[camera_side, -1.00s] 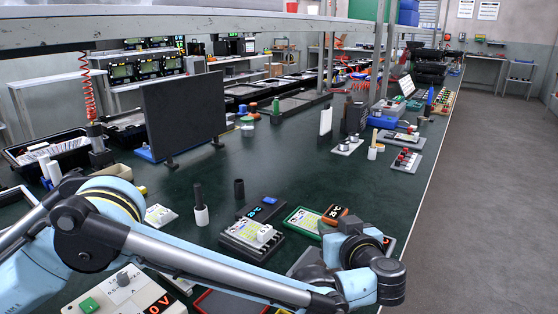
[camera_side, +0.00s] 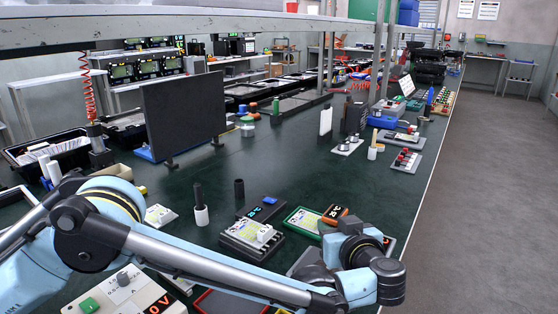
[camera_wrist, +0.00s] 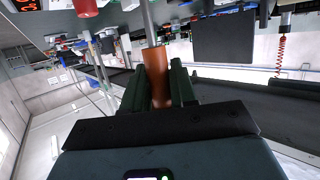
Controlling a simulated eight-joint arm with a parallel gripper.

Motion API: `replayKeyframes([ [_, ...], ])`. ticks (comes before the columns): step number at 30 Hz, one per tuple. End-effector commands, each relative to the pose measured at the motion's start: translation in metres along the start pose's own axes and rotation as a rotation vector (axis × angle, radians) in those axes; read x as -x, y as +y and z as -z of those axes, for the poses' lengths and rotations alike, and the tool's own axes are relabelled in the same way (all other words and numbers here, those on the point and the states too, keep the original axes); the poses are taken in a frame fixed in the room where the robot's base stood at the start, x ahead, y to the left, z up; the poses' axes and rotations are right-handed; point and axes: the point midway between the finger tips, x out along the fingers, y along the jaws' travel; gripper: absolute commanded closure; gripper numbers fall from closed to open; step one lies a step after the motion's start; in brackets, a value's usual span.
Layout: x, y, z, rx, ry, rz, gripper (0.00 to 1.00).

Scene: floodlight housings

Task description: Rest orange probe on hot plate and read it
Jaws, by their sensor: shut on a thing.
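In the wrist view my gripper (camera_wrist: 160,66) has its two dark green fingers shut on the orange probe (camera_wrist: 156,80). The probe is an orange cylinder with a thin grey metal rod running up out of the picture, so its tip is not seen. I cannot tell for sure which item is the hot plate; a grey flat piece (camera_side: 303,261) lies just left of my wrist, partly covered by the arm.
A dark ribbed block (camera_side: 248,241), a green-framed tray (camera_side: 302,221) and a black box with a blue part (camera_side: 270,200) stand close by. Two upright cylinders (camera_side: 201,213) stand left. A box with red digits (camera_side: 128,293) sits in front.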

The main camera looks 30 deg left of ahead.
Motion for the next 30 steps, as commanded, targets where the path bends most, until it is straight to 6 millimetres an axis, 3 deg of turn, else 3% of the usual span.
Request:
replayKeyframes([
  [14, 0.0, 0.0, -0.001, 0.0, -0.008, 0.0, 1.0],
  [30, 0.013, 0.0, 0.041, 0.0, -0.003, 0.0, 1.0],
])
